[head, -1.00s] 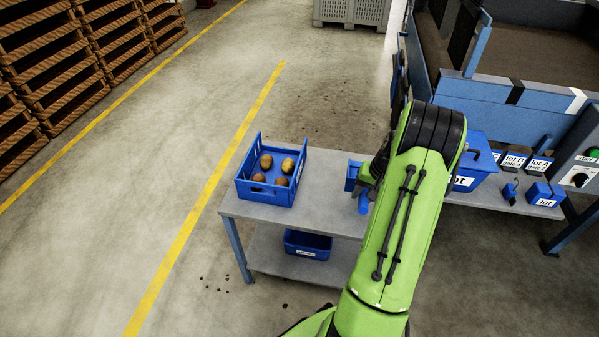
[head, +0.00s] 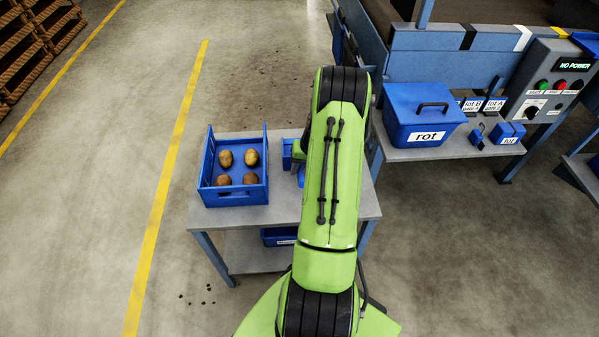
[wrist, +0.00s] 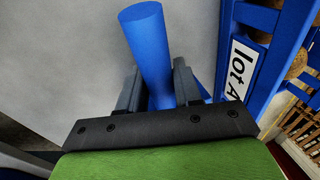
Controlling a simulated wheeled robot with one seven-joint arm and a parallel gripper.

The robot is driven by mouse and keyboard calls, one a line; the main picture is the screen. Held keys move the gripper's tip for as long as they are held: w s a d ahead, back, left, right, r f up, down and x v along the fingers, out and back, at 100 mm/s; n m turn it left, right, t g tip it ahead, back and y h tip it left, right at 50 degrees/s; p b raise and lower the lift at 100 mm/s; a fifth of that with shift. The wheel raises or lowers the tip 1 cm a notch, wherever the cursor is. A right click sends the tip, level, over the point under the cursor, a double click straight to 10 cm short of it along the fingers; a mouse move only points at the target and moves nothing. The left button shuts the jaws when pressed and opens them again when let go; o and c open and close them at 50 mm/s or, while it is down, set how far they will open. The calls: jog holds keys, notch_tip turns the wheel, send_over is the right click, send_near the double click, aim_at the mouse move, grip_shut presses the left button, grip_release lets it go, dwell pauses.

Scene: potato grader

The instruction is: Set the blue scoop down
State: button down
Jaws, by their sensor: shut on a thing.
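My gripper (wrist: 160,92) is shut on the blue scoop. In the wrist view the scoop's round handle (wrist: 150,40) stands between the two dark fingers and sticks out beyond them. In the head view a small blue part of the scoop (head: 287,154) shows left of my green arm, over the grey table (head: 270,212). The arm hides most of the scoop and the gripper. I cannot tell whether the scoop touches the tabletop.
A blue crate (head: 235,198) with several potatoes stands left of the scoop; its "lot A" label (wrist: 243,68) shows in the wrist view. A blue bin (head: 280,236) sits on the lower shelf. A lidded "rot" box (head: 425,112) and a control panel (head: 548,92) are at right.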

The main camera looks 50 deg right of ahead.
jog(key=shift+f, duration=0.5)
jog(key=c, duration=0.8)
grip_release()
